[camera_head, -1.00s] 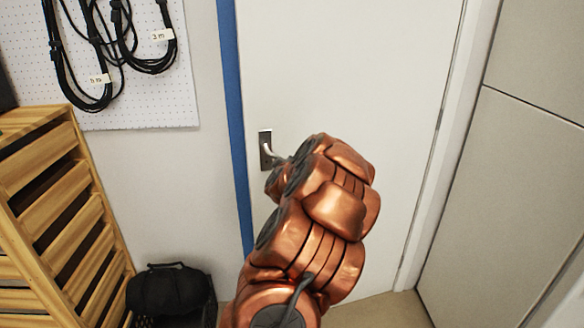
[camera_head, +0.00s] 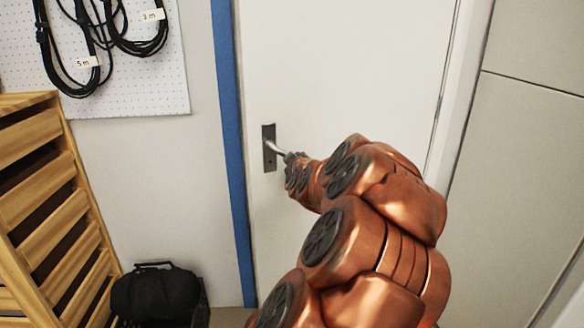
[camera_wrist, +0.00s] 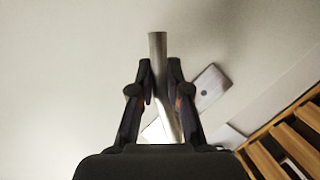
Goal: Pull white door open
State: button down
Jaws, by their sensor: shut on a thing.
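The white door (camera_head: 340,75) fills the middle of the head view, with a blue strip along its left edge. It looks shut in its frame. Its silver lever handle (camera_head: 277,148) sticks out to the right from a dark plate (camera_head: 269,158). My gripper (camera_head: 292,158) is at the lever's end, partly hidden by my copper arm. In the wrist view the two dark fingers of my gripper (camera_wrist: 160,85) stand on either side of the silver lever (camera_wrist: 158,55), shut on it. The lever's tip shows beyond the fingertips.
A pegboard (camera_head: 120,90) with black cables hangs on the wall. Grey panels (camera_head: 520,160) close off the right side.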

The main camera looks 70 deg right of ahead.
jog(key=shift+s+a+r+b, duration=0.15)
jog(key=shift+s+a+b, duration=0.7)
jog(key=shift+s+b, duration=0.25)
jog(key=shift+s+a+r+b, duration=0.1)
jog(key=shift+s+a+b, duration=0.75)
jog(key=shift+s+b, duration=0.25)
jog(key=c, duration=1.1)
grip_release()
jog(key=shift+w+f, duration=0.1)
jog(key=shift+f, duration=0.1)
jog(key=shift+a, duration=0.1)
jog(key=shift+v, duration=5.95)
jog(key=shift+f, duration=0.1)
jog(key=shift+c, duration=0.4)
